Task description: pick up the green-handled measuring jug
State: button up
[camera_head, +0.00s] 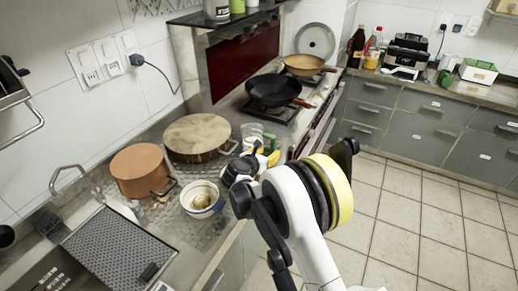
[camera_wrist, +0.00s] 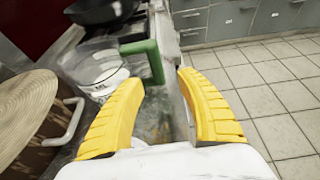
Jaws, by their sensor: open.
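The measuring jug (camera_wrist: 95,68) is clear with white markings and a green handle (camera_wrist: 143,60). In the wrist view it stands ahead of my gripper (camera_wrist: 150,105), a little left of centre, with its handle turned toward the gap between the fingers. My gripper's yellow fingers are spread and nothing is between them; the handle appears just beyond the fingertips. In the head view the jug (camera_head: 251,133) is on the counter beside the hob, partly hidden behind my gripper (camera_head: 268,156). I cannot tell whether a finger touches it.
A large wooden-lidded pot (camera_head: 197,137) stands close left of the jug. A copper pot (camera_head: 142,169) and a white bowl (camera_head: 201,198) are nearer. A black pan (camera_head: 273,90) is on the hob behind. The counter edge drops to tiled floor (camera_head: 400,205) on the right.

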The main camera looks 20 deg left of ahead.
aim_at(272, 149)
jog(key=b+x, duration=0.3)
jog(key=x, duration=0.3)
jog(key=shift+s+a+f, duration=0.1)
jog(key=shift+a+f, duration=0.1)
jog(key=shift+w, duration=0.25)
jog(key=shift+r, duration=0.1)
grip_shut()
